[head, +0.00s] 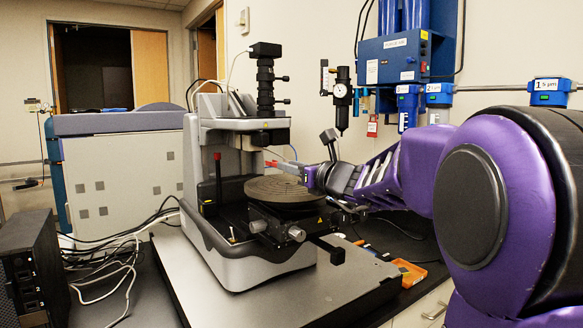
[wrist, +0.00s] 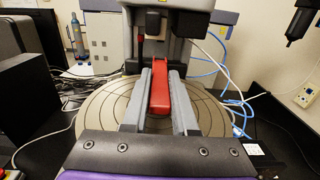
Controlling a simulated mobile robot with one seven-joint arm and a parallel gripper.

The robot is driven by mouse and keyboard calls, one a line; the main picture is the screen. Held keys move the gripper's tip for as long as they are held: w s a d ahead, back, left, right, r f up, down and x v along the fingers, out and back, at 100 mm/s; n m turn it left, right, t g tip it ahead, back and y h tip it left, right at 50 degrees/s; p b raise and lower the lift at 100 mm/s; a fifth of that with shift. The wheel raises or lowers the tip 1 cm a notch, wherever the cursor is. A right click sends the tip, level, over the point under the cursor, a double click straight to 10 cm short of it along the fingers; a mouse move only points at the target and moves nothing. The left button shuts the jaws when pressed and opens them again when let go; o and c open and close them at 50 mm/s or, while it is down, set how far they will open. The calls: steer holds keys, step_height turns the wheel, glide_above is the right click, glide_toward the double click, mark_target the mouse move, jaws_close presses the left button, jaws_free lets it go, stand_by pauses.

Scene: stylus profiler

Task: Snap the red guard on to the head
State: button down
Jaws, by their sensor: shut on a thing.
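The red guard (wrist: 160,92) lies lengthwise between the two grey fingers of my gripper (wrist: 161,76) in the wrist view, and the fingers are shut on it. In the head view the guard (head: 271,163) is a small red bit at the tip of my gripper (head: 285,167). The profiler's head (head: 262,131) is under the black camera column. In the wrist view the dark head (wrist: 152,22) is just beyond the guard's far end. I cannot tell whether they touch. My gripper is over the round stage (head: 287,190), reaching in from the right.
The profiler stands on a grey slab (head: 330,285). A red-topped black post (head: 217,170) is left of the stage. A black box (head: 35,265) and cables are at the left. An orange tray (head: 410,272) lies at the right, and a pressure gauge (head: 341,92) hangs behind.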

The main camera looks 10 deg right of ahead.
mark_target(274, 161)
steer(key=shift+x, duration=4.05)
steer(key=shift+r+p, duration=0.55)
steer(key=shift+r, duration=0.25)
steer(key=shift+f, duration=0.1)
steer(key=c, duration=0.6)
jaws_free()
steer(key=shift+c, duration=0.5)
steer(key=shift+s, duration=0.1)
